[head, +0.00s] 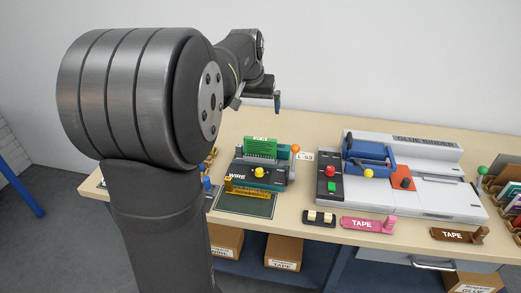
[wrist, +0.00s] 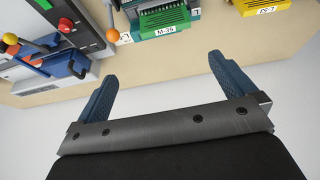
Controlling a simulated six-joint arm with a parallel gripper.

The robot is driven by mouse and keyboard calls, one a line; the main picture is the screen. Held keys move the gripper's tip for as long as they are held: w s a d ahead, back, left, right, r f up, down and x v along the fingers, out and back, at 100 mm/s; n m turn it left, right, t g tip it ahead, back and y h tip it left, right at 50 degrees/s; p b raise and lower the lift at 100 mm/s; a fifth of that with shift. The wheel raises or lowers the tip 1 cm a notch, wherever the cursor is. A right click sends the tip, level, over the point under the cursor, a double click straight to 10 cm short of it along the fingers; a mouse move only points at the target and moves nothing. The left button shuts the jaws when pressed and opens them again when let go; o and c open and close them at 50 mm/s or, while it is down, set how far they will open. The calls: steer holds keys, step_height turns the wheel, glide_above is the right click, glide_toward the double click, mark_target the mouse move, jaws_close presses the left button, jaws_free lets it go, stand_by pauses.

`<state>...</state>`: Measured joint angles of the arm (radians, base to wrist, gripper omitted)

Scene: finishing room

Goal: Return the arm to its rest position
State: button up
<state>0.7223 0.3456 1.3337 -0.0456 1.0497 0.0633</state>
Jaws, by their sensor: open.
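My gripper (head: 277,103) is raised above the back of the workbench (head: 318,121), in front of the pale wall. In the wrist view its two blue fingers (wrist: 163,68) are spread wide with nothing between them. My arm's large dark joint fills the left of the head view and hides part of the bench. No object is held or touched by the fingers.
Below stands a green wire binder (head: 277,178) with an orange-knobbed lever. Right of it is a glue binder (head: 440,190) with a blue clamp (head: 370,150).

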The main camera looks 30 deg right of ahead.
steer(key=x, duration=0.9)
steer(key=shift+w+a+f, duration=0.25)
steer(key=shift+f, duration=0.1)
steer(key=shift+r, duration=0.1)
steer(key=v, duration=1)
steer(key=shift+d, duration=0.1)
stand_by(0.5)
steer(key=c, duration=1.6)
